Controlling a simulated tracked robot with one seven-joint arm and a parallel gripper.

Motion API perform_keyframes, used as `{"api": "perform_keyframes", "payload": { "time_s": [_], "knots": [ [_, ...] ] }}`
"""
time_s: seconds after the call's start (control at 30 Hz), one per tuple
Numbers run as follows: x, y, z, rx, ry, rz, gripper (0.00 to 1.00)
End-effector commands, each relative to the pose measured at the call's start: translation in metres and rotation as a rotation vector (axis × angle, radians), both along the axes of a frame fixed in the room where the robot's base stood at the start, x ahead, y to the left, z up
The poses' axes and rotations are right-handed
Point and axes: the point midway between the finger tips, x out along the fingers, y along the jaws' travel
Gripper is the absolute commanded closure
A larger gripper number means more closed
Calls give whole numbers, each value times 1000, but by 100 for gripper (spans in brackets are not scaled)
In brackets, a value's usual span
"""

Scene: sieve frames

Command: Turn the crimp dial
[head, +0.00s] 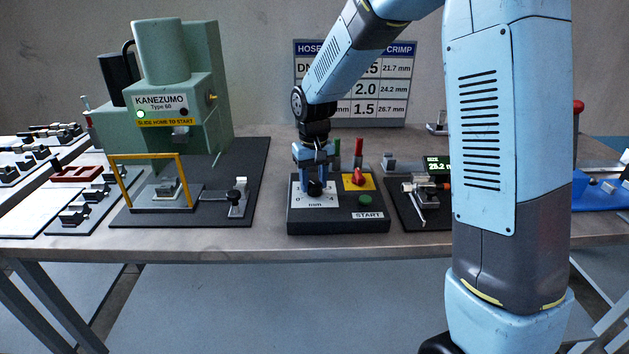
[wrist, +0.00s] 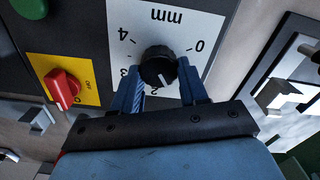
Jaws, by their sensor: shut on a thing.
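The crimp dial is a black ribbed knob (wrist: 158,66) on a white plate marked mm (wrist: 180,20). The wrist view shows 0 at right, 4 and 3 at left, and 2 partly covered. The knob's white pointer line points toward my gripper's palm, into the stretch of scale that my fingers hide. My gripper (wrist: 162,80) is shut on the knob, one blue finger on each side. In the head view my gripper (head: 315,172) comes down from above onto the dial (head: 315,188), on the left of the black control box (head: 300,222).
The box also carries a red switch (head: 357,177) on a yellow plate and a green START button (head: 365,200). The green press (head: 180,90), with its lamp lit green, stands left. A measuring tool with a display (head: 437,167) lies right. A chart (head: 384,90) hangs behind.

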Motion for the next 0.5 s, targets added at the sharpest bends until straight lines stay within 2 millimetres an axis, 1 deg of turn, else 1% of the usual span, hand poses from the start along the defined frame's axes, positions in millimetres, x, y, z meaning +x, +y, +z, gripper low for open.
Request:
{"api": "perform_keyframes", "payload": {
  "time_s": [0.2,0.5],
  "knots": [
    [0,1,0,1,-2,184,87],
    [0,1,1,1,-2,364,87]
  ]
}}
